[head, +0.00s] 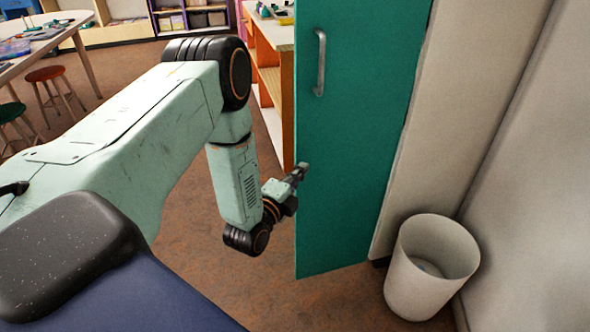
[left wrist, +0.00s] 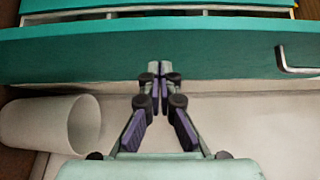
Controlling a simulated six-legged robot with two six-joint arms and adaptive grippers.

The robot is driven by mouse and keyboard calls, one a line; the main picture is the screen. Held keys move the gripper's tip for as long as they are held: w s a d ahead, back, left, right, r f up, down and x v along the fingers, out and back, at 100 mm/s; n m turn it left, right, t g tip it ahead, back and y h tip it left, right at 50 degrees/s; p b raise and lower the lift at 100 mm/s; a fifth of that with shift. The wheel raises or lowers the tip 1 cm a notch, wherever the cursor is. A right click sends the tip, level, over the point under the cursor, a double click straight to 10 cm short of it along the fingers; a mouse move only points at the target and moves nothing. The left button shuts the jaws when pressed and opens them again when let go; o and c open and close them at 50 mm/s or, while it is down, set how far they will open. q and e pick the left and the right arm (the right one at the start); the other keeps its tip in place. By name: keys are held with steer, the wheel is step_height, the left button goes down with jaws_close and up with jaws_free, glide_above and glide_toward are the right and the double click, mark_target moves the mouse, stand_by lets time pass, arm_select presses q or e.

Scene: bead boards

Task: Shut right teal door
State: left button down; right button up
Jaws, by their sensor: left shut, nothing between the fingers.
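The teal door (head: 355,160) stands open in the head view, swung out from a pale cabinet side. Its grey bar handle (head: 320,62) is near the top left. My left gripper (head: 303,168) is shut and empty at the door's left edge, below the handle. In the left wrist view the shut fingertips (left wrist: 160,70) overlap the teal door (left wrist: 215,52), with the handle (left wrist: 297,65) off to the right. I cannot tell whether the fingertips touch the door. My right gripper is not in view.
A whitish waste bin (head: 432,270) stands on the floor right of the door, beside the wall (head: 535,170). An orange-sided shelf unit (head: 268,75) is behind the door's left edge. A table and stools (head: 50,75) are at far left. Brown floor is free below the door.

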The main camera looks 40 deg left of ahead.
mark_target(302, 156)
arm_select(q)
steer(key=shift+w+a+b, duration=0.2)
steer(key=shift+w+a, duration=0.3)
steer(key=shift+a, duration=0.2)
steer(key=shift+w+a+b, duration=0.15)
steer(key=shift+w+a, duration=0.3)
steer(key=shift+a, duration=0.2)
steer(key=shift+a+f, duration=0.1)
